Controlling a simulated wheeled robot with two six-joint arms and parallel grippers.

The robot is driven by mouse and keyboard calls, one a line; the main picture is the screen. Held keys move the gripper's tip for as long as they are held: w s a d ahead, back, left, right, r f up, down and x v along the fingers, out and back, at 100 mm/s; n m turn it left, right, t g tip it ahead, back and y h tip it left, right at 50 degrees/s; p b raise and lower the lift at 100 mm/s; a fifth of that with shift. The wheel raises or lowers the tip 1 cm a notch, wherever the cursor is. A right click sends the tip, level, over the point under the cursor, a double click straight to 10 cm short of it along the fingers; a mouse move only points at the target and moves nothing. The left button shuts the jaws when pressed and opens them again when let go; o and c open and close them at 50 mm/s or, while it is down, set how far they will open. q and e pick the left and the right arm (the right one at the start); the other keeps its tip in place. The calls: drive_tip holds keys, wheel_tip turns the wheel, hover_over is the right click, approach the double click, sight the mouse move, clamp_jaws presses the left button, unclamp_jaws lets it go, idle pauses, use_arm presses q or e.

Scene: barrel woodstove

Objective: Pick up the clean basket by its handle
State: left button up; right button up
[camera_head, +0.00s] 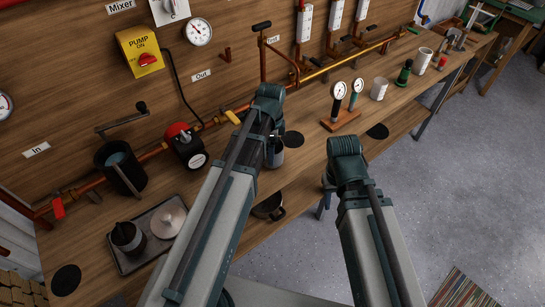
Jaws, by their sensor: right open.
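No item shows clearly as the clean basket. A dark cup-like vessel (127,237) and a pale metal cone (168,219) stand on a metal tray (135,268) at the lower left of the bench; I cannot tell whether either is the basket. My left arm reaches over the middle of the bench, and its gripper is mostly hidden beneath it, so its jaws cannot be made out. My right gripper (326,185) is largely behind my right arm near the bench's front edge, open, well to the right of the tray. No thing shows between its jaws.
A dark pot with a crank (120,168) stands behind the tray. A copper pipe (310,78) runs along the back. A two-gauge stand (341,118) and several small items occupy the right of the bench (300,160). A round pan (269,207) sits lower, between my arms.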

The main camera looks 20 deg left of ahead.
use_arm(q)
drive_tip(key=shift+r+p, duration=0.8)
drive_tip(key=shift+r, duration=0.05)
drive_tip(key=shift+r, duration=0.1)
wheel_tip(320, 180, up, 3)
drive_tip(key=p, duration=0.3)
